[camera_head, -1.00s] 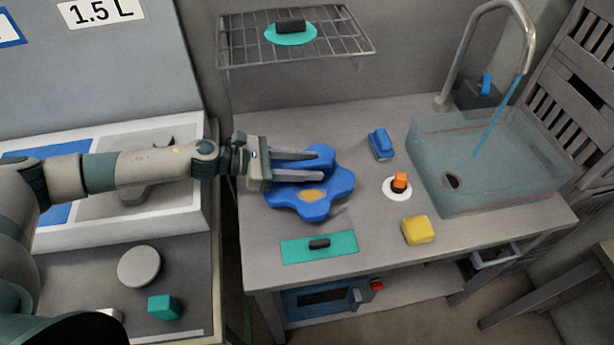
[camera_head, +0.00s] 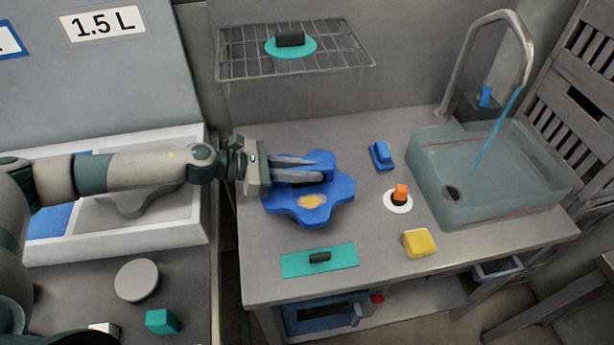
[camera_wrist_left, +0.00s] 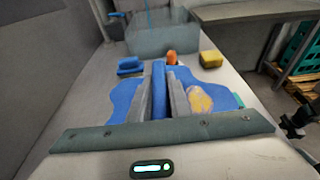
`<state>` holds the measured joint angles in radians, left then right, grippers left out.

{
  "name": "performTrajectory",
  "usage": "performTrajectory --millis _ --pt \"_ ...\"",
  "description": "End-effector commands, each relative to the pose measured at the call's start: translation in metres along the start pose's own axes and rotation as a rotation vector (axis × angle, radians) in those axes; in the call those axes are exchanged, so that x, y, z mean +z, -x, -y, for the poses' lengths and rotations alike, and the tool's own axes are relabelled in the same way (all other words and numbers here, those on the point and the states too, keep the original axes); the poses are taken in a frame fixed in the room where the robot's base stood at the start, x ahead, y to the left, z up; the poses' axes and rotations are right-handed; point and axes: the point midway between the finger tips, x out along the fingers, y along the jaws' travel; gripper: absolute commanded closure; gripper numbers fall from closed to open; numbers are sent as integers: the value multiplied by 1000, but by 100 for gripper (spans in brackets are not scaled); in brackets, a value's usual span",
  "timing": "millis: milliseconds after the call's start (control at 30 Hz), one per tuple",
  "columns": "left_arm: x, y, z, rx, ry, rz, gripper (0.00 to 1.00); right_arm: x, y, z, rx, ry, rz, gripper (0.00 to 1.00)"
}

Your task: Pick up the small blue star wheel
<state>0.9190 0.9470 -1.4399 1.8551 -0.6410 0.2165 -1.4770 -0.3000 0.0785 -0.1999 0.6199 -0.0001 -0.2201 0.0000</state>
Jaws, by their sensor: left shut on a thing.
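The blue star wheel (camera_head: 335,190) has rounded lobes, an orange-yellow patch in the middle and a raised blue grip. It is at the left part of the grey worktop in the head view; I cannot tell whether it touches the top. My left gripper (camera_head: 325,168) reaches over it from the left, shut on the raised grip. In the left wrist view the blue grip (camera_wrist_left: 159,85) stands between the two fingers, with the wheel's lobes (camera_wrist_left: 122,98) showing on both sides. The fingers hide part of the wheel. My right gripper is not in view.
On the worktop (camera_head: 390,280) are a blue block (camera_head: 381,155), a white disc with an orange knob (camera_head: 401,192), a yellow block (camera_head: 419,243) and a teal plate (camera_head: 340,258). A clear basin (camera_head: 440,190) stands right. A wire rack (camera_head: 350,60) hangs behind.

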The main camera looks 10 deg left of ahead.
Motion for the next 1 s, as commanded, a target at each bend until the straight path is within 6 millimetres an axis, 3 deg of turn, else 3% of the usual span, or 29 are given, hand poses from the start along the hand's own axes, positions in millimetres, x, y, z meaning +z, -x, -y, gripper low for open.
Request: performTrajectory --millis 100,500,1000 --pt "18 5 -1 0 -7 3 100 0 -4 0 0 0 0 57" --pt "66 -29 41 -5 -6 5 100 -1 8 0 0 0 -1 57" --pt "104 -56 74 -2 -2 4 100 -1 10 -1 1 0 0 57"
